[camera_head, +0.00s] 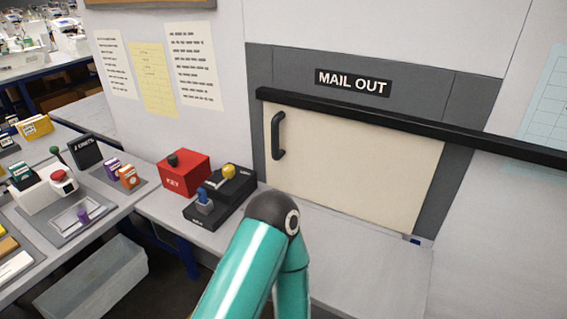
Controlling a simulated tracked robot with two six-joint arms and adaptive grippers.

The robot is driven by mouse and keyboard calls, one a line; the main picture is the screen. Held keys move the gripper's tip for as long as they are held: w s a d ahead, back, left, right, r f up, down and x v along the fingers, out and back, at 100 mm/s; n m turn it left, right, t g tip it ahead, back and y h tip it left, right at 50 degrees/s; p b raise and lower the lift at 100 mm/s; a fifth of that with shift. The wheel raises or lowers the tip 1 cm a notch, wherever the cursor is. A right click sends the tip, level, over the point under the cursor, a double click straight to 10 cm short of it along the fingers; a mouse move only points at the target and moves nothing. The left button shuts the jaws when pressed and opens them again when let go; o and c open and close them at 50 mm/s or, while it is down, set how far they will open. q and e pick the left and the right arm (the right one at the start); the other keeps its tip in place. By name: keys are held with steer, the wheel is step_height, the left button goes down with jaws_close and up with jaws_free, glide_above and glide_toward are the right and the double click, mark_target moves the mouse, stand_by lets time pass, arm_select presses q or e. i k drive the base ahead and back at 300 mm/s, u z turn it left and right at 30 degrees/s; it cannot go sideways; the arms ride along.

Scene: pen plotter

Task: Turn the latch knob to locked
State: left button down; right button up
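No knob in view is clearly marked as the latch knob. A cream sliding door (350,160) under a MAIL OUT sign (352,82) has a black vertical handle (278,136) at its left side and appears closed. A small dark blue piece (413,240) sits by its lower right corner, too small to make out. A red box (186,182) marked KEY has a dark knob (172,159) on top. A black stepped box beside it bears a blue knob (204,196) and a yellow knob (229,171). Neither of my grippers shows.
My teal arm with its dark joint rises at bottom centre, before the counter (375,255). At left, a desk carries a white box with a red button (62,180), small cartons (128,177) and a grey tray (75,217). A grey bin (95,285) stands below.

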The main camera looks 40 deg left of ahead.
mark_target(228, 170)
steer(key=z, duration=0.7)
steer(key=k, duration=1.35)
steer(key=u, duration=3.9)
steer(key=k, duration=0.1)
steer(key=z, duration=1.65)
steer(key=i, duration=1.1)
steer(key=u, duration=0.1)
